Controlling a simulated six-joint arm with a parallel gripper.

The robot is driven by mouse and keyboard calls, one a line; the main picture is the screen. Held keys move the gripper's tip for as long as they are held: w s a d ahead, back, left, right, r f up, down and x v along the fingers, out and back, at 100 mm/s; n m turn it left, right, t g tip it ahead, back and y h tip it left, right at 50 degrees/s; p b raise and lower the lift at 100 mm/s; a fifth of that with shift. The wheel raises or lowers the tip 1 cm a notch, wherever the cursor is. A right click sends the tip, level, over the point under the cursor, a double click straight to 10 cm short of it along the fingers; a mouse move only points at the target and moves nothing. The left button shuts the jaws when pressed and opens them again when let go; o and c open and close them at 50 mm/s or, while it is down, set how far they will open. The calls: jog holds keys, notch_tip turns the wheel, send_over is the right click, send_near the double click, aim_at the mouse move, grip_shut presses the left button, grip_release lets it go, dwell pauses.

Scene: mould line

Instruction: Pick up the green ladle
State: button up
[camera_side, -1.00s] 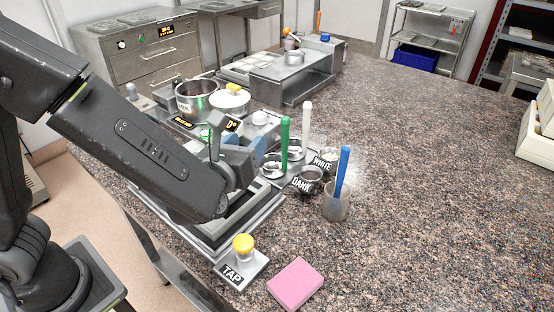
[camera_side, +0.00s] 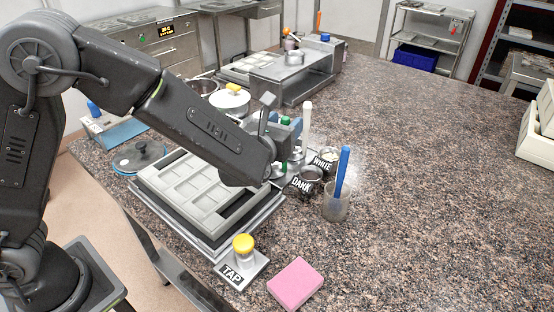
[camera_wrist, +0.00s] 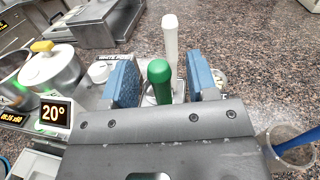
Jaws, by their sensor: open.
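The green ladle (camera_wrist: 159,80) stands upright with its green handle between the two blue finger pads of my gripper (camera_wrist: 161,82) in the wrist view. Gaps show on both sides of the handle, so the jaws are open around it. In the side view only a small part of the green handle (camera_side: 285,121) shows behind my gripper (camera_side: 290,130). The ladle's bowl is mostly hidden by my gripper. A ladle with a white handle (camera_wrist: 170,38) stands just behind the green one.
A cup with a blue-handled tool (camera_side: 343,172) stands right of my gripper. Pots labelled DARK (camera_side: 301,185) and WHITE (camera_side: 322,163) are close by. A grey mould (camera_side: 205,190), a yellow TAP knob (camera_side: 243,243) and a pink sponge (camera_side: 295,284) are nearer.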

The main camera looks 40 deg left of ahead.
jog(key=shift+w+a, duration=0.2)
jog(key=shift+w, duration=1.05)
jog(key=shift+c, duration=0.5)
grip_shut()
